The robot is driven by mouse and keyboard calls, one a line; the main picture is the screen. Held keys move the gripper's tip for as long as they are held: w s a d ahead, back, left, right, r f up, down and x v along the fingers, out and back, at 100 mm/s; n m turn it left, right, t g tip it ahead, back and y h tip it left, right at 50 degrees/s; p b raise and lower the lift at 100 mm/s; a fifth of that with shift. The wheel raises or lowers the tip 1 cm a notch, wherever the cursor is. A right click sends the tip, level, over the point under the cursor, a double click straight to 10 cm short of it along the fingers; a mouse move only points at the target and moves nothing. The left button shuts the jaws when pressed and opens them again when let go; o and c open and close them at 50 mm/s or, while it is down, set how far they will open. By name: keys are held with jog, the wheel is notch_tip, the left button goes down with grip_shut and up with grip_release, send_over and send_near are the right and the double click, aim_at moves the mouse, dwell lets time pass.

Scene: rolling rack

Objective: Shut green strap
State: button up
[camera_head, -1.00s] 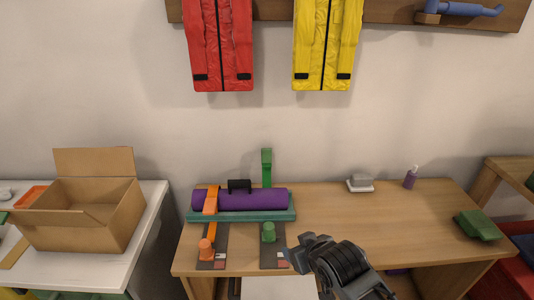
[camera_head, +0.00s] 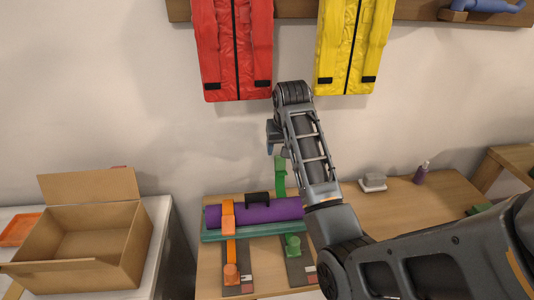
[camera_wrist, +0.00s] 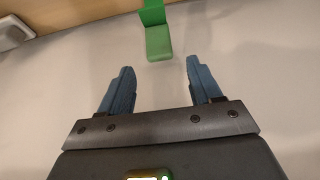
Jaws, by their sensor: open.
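The green strap (camera_head: 280,176) stands upright at the back edge of a teal tray (camera_head: 215,235), behind a purple roll (camera_head: 270,212). It is not across the roll. In the wrist view the strap's green end (camera_wrist: 158,42) lies ahead of the fingers, near the middle between them. My gripper (camera_wrist: 159,66) is open and empty, with blue fingers apart. In the head view my gripper (camera_head: 275,145) is close to the strap's upper end; the arm hides part of it. A green knob (camera_head: 292,243) sits on a dark plate in front of the roll.
An orange strap (camera_head: 228,215) lies over the roll's left part, down to an orange knob (camera_head: 231,271). A black handle (camera_head: 257,198) tops the roll. A cardboard box (camera_head: 85,240) stands left. Red (camera_head: 233,50) and yellow (camera_head: 345,50) garments hang above.

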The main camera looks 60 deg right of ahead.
aim_at(279, 159)
jog(key=x, duration=0.7)
jog(key=shift+d+f, duration=0.15)
jog(key=shift+f, duration=0.15)
grip_shut()
dwell(0.4)
